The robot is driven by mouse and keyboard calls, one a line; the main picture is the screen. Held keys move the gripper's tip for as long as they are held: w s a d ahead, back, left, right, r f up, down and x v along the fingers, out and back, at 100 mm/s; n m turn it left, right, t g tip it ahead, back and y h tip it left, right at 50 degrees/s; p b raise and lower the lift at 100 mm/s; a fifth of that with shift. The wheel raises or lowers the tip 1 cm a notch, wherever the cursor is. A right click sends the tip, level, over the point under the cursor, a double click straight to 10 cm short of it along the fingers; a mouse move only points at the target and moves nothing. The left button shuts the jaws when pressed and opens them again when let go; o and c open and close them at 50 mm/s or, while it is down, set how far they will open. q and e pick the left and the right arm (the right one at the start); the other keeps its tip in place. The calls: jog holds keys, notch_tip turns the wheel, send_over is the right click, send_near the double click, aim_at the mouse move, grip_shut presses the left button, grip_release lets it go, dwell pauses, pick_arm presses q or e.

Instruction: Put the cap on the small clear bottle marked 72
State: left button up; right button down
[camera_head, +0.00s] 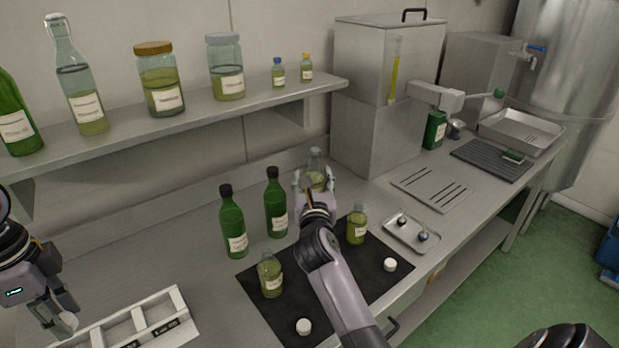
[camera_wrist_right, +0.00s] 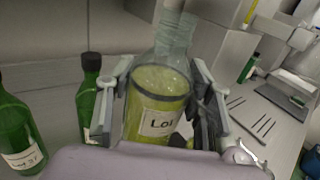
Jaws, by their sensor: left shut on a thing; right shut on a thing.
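My right gripper (camera_head: 316,186) is shut on a clear bottle (camera_head: 316,168) of yellow-green liquid at the back of the counter. In the right wrist view the bottle (camera_wrist_right: 158,98) stands between the fingers, its label starting "Lot", the rest hidden. Two small clear uncapped bottles stand on the dark mat (camera_head: 335,284): one at the left (camera_head: 270,280), one at the back right (camera_head: 357,228). Their label numbers are too small to read. One white cap (camera_head: 304,326) lies at the front of the mat, another (camera_head: 390,264) at its right. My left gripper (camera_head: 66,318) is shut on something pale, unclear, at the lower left.
Two green bottles (camera_head: 233,225) (camera_head: 276,205) stand left of my right gripper. A white rack (camera_head: 140,322) is at the front left. A metal tray (camera_head: 412,247) with small items lies right of the mat. The shelf (camera_head: 200,120) above holds several jars and bottles.

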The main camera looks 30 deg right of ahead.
pick_arm(q)
jog(key=shift+f, duration=0.1)
pick_arm(e)
jog(key=shift+s+a, duration=0.1)
